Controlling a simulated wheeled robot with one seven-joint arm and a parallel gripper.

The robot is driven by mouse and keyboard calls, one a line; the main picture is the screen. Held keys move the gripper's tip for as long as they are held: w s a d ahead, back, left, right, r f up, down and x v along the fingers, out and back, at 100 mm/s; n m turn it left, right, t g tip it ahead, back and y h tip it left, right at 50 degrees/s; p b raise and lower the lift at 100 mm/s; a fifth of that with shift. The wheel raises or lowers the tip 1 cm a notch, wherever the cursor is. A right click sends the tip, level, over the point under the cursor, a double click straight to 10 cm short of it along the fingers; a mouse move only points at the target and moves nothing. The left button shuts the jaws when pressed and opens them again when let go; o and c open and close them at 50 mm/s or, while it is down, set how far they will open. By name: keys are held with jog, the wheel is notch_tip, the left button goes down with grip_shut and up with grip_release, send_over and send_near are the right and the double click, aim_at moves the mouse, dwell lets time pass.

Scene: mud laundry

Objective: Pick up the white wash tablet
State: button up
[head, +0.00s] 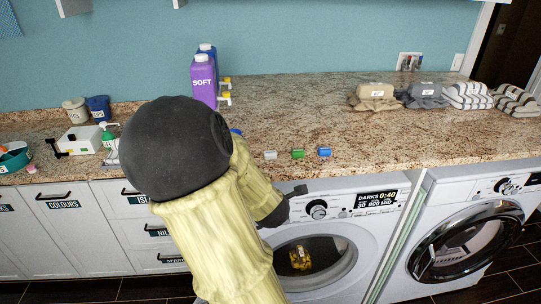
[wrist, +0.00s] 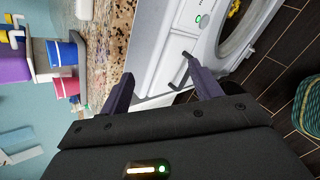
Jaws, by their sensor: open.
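The white wash tablet (head: 270,154) lies on the granite counter near its front edge, left of a green tablet (head: 298,153) and a blue tablet (head: 325,152). I cannot make out the white tablet in the wrist view. My gripper (wrist: 158,68) is open, with its two dark fingers apart and nothing held between them. In the head view its dark end shows below the counter edge, in front of the washer. Much of the gripper is hidden by my arm there.
The granite counter (head: 300,120) is clear behind the tablets. A purple SOFT bottle (head: 203,82) stands at the back, and folded towels (head: 375,97) lie at the right. The washer (head: 340,235) stands beneath the front edge. A patterned basket (wrist: 309,108) is on the floor.

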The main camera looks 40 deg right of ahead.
jog(key=d+r+n+t+h, duration=0.1)
jog(key=d+r+n+t, duration=0.2)
jog(key=r+n, duration=0.7)
jog(key=shift+d+n+t, duration=0.15)
jog(key=shift+n+t, duration=0.15)
jog(key=shift+n, duration=0.6)
jog(key=shift+w+r, duration=0.1)
jog(key=shift+r+h+p, duration=0.1)
jog(key=shift+h+p, duration=0.2)
jog(key=shift+p, duration=0.1)
jog(key=p, duration=1.4)
send_near(269, 154)
jog(key=x, duration=0.5)
jog(key=shift+w+d, duration=0.2)
